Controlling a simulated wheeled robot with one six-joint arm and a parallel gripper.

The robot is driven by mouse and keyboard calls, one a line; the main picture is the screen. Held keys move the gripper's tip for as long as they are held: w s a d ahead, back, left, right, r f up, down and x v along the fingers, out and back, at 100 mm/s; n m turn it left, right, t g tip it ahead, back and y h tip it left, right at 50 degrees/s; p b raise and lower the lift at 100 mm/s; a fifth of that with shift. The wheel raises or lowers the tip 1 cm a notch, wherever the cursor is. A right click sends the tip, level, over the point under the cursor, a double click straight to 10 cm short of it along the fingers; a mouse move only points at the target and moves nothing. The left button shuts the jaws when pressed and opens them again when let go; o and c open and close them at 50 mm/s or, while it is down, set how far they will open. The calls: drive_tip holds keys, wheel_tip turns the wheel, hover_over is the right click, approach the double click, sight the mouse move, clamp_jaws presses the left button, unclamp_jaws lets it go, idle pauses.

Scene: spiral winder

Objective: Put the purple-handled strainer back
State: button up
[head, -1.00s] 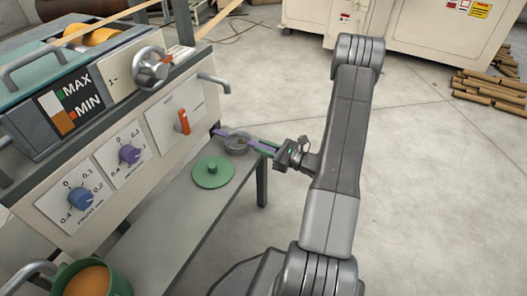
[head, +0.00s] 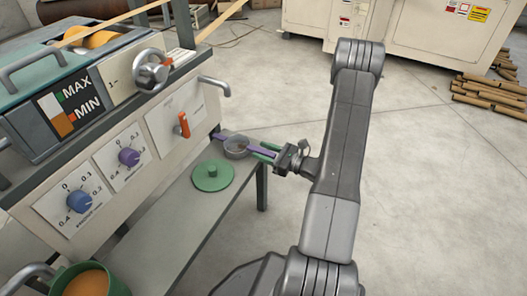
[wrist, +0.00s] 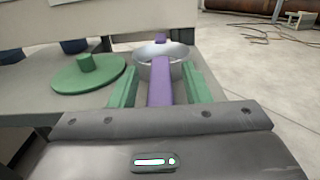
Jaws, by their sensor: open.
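The purple-handled strainer (head: 237,148) is at the far right end of the grey shelf, beneath the machine's front panel. In the wrist view its purple handle (wrist: 160,92) points toward my gripper and its metal bowl (wrist: 148,70) lies beyond, with a short purple tab on the far side. My gripper (wrist: 160,88) is open. Its two green fingers stand on either side of the handle, with gaps visible. In the head view my gripper (head: 265,153) is at the shelf's right end. What lies under the bowl is hidden.
A green round lid (head: 212,176) lies on the shelf (head: 165,235), left of the strainer. A green pot (head: 92,280) with orange contents stands at the near end. The machine panel with an orange lever (head: 182,125) rises behind. Open floor lies to the right.

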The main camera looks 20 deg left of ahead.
drive_tip(key=d+p, duration=0.2)
drive_tip(key=d, duration=0.9)
drive_tip(key=shift+s+d, duration=0.35)
drive_tip(key=shift+s, duration=0.1)
